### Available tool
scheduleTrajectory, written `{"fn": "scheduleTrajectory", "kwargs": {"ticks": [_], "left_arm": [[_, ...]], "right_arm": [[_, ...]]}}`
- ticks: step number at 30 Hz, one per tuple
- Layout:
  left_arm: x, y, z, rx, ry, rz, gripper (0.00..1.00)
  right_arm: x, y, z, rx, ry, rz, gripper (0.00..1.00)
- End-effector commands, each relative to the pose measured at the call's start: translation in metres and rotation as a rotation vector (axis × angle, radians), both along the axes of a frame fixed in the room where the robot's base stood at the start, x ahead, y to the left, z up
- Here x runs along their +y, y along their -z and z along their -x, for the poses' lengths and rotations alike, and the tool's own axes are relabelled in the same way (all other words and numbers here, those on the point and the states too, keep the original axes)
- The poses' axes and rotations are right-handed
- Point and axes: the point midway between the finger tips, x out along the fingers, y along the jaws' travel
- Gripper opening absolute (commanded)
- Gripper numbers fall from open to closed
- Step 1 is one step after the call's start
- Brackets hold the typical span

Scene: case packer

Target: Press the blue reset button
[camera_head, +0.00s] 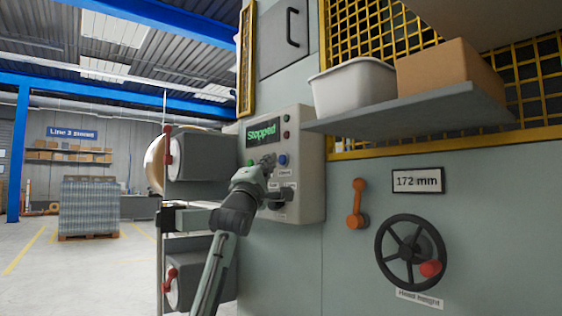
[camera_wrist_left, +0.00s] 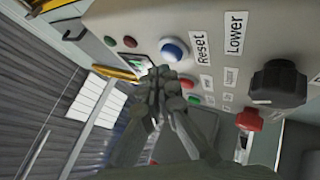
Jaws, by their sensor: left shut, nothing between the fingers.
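The blue reset button (camera_head: 282,159) is on the front of a grey control panel (camera_head: 309,150), below a screen (camera_head: 263,131) that reads "Stopped". In the left wrist view the blue button (camera_wrist_left: 174,51) stands out from the panel beside a label reading "Reset". My left gripper (camera_head: 268,161) is shut and empty, just left of the button in the head view. In the left wrist view its fingertips (camera_wrist_left: 161,77) are close to the button with a small gap in the picture; depth is hard to tell. My right gripper is not in view.
A shelf (camera_head: 410,110) with a white bin (camera_head: 352,88) and a cardboard box (camera_head: 450,75) juts out at right. A handwheel (camera_head: 411,252) and orange lever (camera_head: 357,204) are below.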

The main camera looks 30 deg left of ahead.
Motion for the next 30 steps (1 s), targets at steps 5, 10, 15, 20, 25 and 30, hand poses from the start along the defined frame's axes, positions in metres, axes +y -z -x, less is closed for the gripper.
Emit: {"fn": "scheduleTrajectory", "kwargs": {"ticks": [5,10,15,20,25,30], "left_arm": [[0.000,0.000,0.000,0.000,-0.001,-0.001,0.00],[0.006,0.001,0.011,-0.002,-0.002,0.000,0.00],[0.012,0.001,0.027,-0.001,-0.001,0.000,0.00],[0.017,0.001,0.040,-0.001,-0.001,0.000,0.00],[0.019,0.000,0.046,0.000,-0.001,0.000,0.00],[0.019,0.000,0.046,0.000,-0.001,0.000,0.00]], "right_arm": [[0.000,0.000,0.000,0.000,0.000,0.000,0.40],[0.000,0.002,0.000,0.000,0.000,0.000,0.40],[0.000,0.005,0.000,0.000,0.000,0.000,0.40],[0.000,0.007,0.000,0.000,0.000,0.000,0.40],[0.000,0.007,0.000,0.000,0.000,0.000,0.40],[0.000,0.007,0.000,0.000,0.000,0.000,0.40]]}}
